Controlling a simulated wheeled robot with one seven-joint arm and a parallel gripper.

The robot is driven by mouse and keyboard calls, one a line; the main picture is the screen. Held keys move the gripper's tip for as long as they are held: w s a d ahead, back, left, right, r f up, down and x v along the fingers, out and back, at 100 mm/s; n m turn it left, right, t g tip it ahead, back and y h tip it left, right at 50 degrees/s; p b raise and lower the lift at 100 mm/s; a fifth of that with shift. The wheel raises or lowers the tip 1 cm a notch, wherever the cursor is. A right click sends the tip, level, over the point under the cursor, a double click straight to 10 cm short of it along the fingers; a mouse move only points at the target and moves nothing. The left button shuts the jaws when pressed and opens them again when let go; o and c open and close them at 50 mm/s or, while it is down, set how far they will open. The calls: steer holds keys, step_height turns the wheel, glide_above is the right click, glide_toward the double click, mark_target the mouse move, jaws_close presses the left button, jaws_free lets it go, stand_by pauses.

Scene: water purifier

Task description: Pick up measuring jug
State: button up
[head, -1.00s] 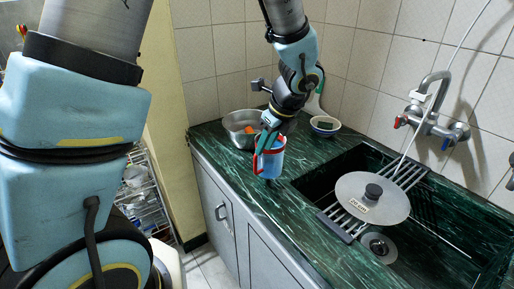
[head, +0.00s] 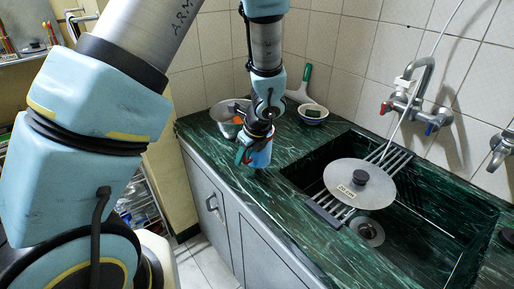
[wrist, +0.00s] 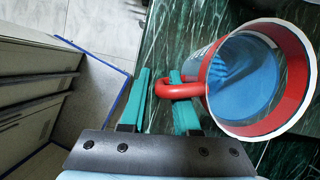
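The measuring jug is a blue cup with a red rim and red handle. In the head view the jug (head: 260,155) is at the front edge of the green counter, partly hidden by my gripper (head: 255,143). In the wrist view the jug (wrist: 243,78) is seen from above, its blue inside showing. My gripper (wrist: 161,78) has its two teal fingers on either side of the outer part of the handle (wrist: 180,90), the right finger passing under the loop. A small gap shows between the left finger and the handle, so it looks open.
A metal bowl (head: 222,115) with something orange stands behind the jug. A small bowl (head: 313,118) and a green-handled tool (head: 304,82) are at the back wall. The sink (head: 420,215) with a round lid (head: 352,187) on a rack lies to the right.

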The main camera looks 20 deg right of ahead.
steer(key=shift+c, duration=0.4)
jaws_close()
steer(key=shift+r, duration=0.1)
stand_by(0.8)
